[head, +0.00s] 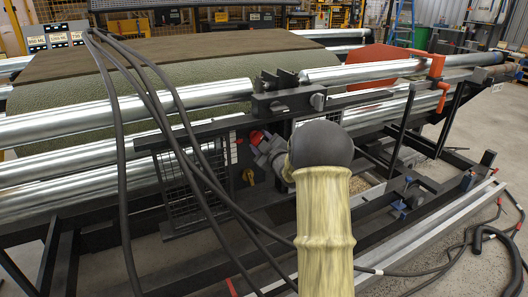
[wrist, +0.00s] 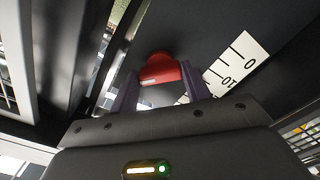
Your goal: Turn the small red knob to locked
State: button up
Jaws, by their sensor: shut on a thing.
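The small red knob (head: 256,136) sits on a dark panel at the middle of the machine frame. In the wrist view the red knob (wrist: 160,68) is between the two fingers of my gripper (wrist: 159,77), which is shut on it. In the head view my gripper (head: 264,144) reaches the knob from the right, and my arm covers part of the panel. A white scale strip (wrist: 236,64) with black marks and the figures 0 and 10 lies right of the knob in the wrist view. I cannot read a locked mark.
A yellow-orange handle (head: 249,177) is just below the knob. Several black hoses (head: 122,160) hang in front of the machine on the left. Steel rollers (head: 70,127) and a turf roll (head: 190,80) lie above and behind. An orange lever (head: 437,68) stands at the right.

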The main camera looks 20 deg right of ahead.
jog(key=n+b, duration=0.4)
jog(key=b, duration=0.1)
jog(key=shift+f+n, duration=0.4)
jog(key=n+b, duration=0.4)
jog(key=shift+r, duration=0.2)
jog(key=shift+d+b, duration=0.15)
jog(key=shift+b, duration=0.2)
jog(key=shift+a+n, duration=0.25)
jog(key=shift+n, duration=0.05)
jog(key=o, duration=1)
jog(key=shift+a+r, duration=0.1)
